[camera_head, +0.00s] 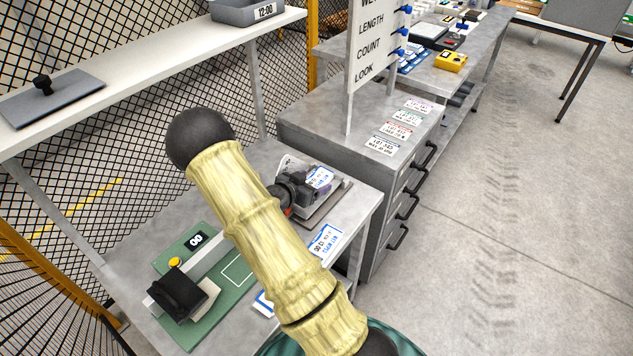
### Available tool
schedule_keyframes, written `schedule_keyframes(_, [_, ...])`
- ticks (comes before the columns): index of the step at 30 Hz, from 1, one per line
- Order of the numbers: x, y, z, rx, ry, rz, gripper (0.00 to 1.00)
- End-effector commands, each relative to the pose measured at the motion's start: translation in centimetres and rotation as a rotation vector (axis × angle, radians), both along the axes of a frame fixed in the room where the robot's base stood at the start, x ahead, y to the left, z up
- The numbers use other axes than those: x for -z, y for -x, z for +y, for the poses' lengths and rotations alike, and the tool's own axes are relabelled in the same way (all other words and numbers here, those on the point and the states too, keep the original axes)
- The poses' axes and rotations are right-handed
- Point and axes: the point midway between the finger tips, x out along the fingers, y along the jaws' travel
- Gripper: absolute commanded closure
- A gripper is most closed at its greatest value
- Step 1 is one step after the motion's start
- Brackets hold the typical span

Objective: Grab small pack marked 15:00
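No pack with a readable 15:00 mark shows. A small white pack or label with blue print (320,178) lies at a grey tray (328,206) on the near grey bench; its print is too small to read. My pale yellow arm crosses the middle of the view and hides part of the bench. My dark gripper (304,191) appears beyond the arm, low over the tray and close beside the white pack. Its fingers are small and partly hidden, so I cannot tell whether they are open or touching the pack.
A grey bin marked 12:00 (247,10) stands on the upper shelf (150,62). A green board (228,290) with a black device (180,292) lies on the near bench. A label card (325,241) lies at its edge. A drawer cabinet (400,185) stands behind; floor at right is clear.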

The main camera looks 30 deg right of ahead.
Motion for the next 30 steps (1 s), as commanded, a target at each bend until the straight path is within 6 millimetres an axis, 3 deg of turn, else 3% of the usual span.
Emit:
schedule_keyframes(1, [0.0,0.0,0.0,0.0,0.0,0.0,0.35])
schedule_keyframes(6, [0.0,0.0,0.0,0.0,0.0,0.0,0.69])
schedule_keyframes(9, [0.0,0.0,0.0,0.0,0.0,0.0,0.76])
schedule_keyframes(20, [-1.4,0.0,0.0,0.0,0.0,-0.003,0.76])
schedule_keyframes(30, [-7.6,-0.1,0.1,-0.001,-0.001,-0.006,0.76])
